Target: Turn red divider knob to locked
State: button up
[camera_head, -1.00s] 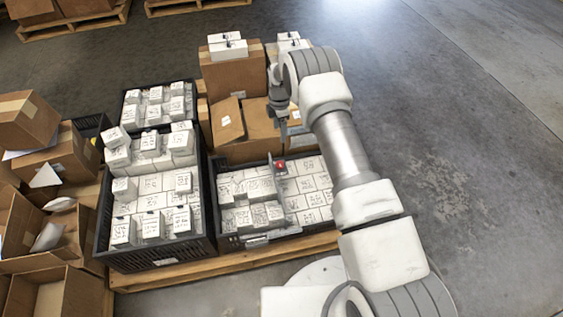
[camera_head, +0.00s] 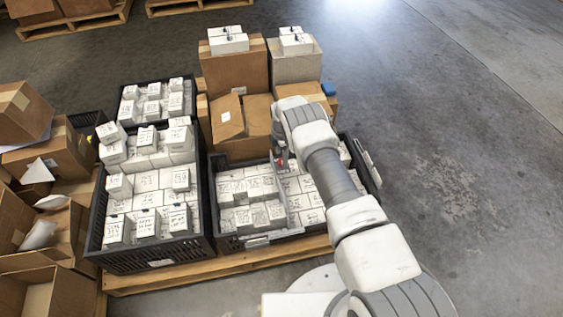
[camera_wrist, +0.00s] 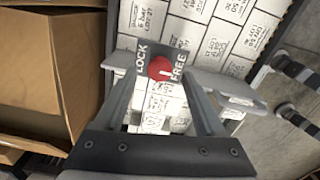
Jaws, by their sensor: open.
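The red divider knob (camera_wrist: 160,68) sits on a dark plate (camera_wrist: 151,50) marked LOCK on the left and FREE on the right. A pale mark on the knob is on the FREE side. The knob is small in the head view (camera_head: 279,162), partly beside my arm. The grey divider (camera_wrist: 209,82) spans the black crate (camera_head: 228,242) among white boxes. My gripper (camera_wrist: 160,84) is open, its fingers on either side of the knob in the wrist view. I cannot tell whether they touch it. In the head view, my wrist mostly hides the fingers.
A second crate (camera_head: 150,262) full of white boxes stands to the left. Cardboard boxes (camera_head: 235,75) stand behind the divider's crate, and an open carton (camera_wrist: 35,75) is close at left in the wrist view. Floor to the right is clear.

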jog(key=shift+f, duration=1)
grip_shut()
